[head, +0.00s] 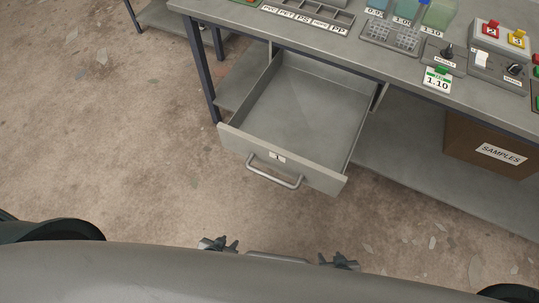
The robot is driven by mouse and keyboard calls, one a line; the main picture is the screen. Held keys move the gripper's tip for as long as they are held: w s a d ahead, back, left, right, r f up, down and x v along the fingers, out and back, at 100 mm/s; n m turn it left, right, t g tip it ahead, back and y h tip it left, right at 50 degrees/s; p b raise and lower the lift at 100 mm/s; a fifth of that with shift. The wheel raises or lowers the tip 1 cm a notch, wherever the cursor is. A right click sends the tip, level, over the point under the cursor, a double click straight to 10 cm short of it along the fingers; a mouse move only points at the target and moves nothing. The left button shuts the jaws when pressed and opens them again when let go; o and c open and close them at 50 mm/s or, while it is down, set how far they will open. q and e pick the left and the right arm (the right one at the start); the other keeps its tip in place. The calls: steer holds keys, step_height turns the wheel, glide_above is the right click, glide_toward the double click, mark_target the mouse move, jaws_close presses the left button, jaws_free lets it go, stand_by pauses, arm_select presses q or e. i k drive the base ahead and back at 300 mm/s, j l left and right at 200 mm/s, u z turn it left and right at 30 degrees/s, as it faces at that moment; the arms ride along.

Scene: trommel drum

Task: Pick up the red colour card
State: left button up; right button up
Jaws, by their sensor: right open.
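No red colour card can be made out in the head view. The open drawer (232,137), labelled 1, shows a bare grey floor with nothing in it. My left gripper (219,244) and right gripper (340,262) only just show as small dark shapes at the bottom, beyond my own body. Both are below the drawer in the picture, apart from it. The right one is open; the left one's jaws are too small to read.
A SAMPLES box (490,148) stands on the lower shelf. The floor left of the drawer is clear.

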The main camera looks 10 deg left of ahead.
mark_target(490, 29)
steer(key=i+l+u, duration=0.3)
steer(key=l, duration=1.05)
steer(key=l+u, duration=0.35)
steer(key=l, duration=1)
steer(key=k, duration=0.1)
